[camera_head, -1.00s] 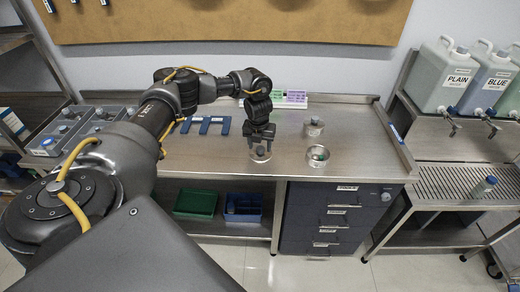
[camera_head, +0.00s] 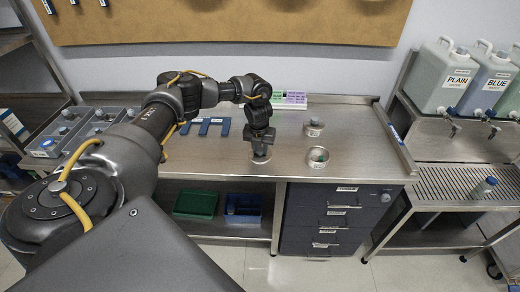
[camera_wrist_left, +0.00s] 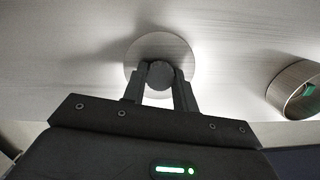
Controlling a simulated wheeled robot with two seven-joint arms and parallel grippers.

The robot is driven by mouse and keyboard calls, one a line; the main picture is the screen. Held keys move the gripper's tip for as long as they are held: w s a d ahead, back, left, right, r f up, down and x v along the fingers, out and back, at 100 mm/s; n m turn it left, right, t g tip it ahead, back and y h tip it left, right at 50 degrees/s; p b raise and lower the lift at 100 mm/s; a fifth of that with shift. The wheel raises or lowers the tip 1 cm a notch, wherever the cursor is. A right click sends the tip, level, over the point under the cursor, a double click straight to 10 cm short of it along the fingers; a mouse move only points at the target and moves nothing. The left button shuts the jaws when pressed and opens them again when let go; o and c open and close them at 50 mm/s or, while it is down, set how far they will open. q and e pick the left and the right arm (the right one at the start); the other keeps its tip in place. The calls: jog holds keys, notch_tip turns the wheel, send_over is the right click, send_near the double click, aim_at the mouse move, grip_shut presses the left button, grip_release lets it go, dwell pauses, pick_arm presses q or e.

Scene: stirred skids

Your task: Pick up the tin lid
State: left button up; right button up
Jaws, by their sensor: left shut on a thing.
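The tin lid (camera_wrist_left: 158,46) is a flat pale metal disc with a dark round knob (camera_wrist_left: 160,73) at its middle. In the left wrist view my left gripper (camera_wrist_left: 160,82) has its two fingers closed on either side of the knob. In the head view my left gripper (camera_head: 260,153) points down over the lid (camera_head: 261,160) near the front edge of the bench. The gripper hides most of the lid, and I cannot tell whether it is clear of what lies below. My right gripper is not in view.
An open tin (camera_head: 318,157) with something green inside stands just right of the gripper. Another tin (camera_head: 313,127) with a lid stands behind it. Blue pieces (camera_head: 205,127) lie at the back left of the steel bench (camera_head: 215,160). Grey bins (camera_head: 62,132) stand farther left.

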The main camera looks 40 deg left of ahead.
aim_at(261, 149)
pick_arm(q)
jog(key=shift+w+r+b, duration=0.1)
jog(key=shift+r+b, duration=0.25)
jog(key=shift+r, duration=0.05)
notch_tip(261, 149, up, 2)
jog(key=shift+d+r+b, duration=0.15)
jog(key=shift+b, duration=0.5)
jog(key=s+d+r, duration=0.2)
jog(key=d+r, duration=0.3)
jog(key=d, duration=0.1)
jog(key=s+d+r, duration=0.2)
jog(key=d+r, duration=0.2)
jog(key=d, duration=0.3)
jog(key=shift+s+r, duration=0.4)
